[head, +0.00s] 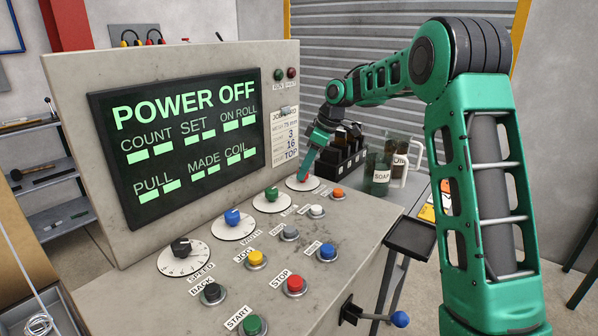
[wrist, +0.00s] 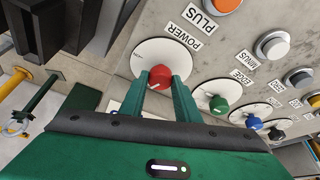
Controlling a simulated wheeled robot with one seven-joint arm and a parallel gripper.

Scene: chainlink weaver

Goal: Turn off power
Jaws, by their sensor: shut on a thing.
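The machine's panel screen (head: 180,135) reads "POWER OFF" in green letters. The red power knob (wrist: 161,78) sits on a white round dial labelled POWER in the wrist view. In the head view its white dial (head: 297,184) is at the far right end of the row of knobs. My gripper (wrist: 160,84) is shut on the red knob, with one green finger on each side. In the head view my gripper (head: 305,172) comes down onto the dial and mostly hides the knob.
Green (head: 271,193), blue (head: 232,217) and black (head: 181,247) knobs line the console beside push buttons, including a red STOP (head: 294,286).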

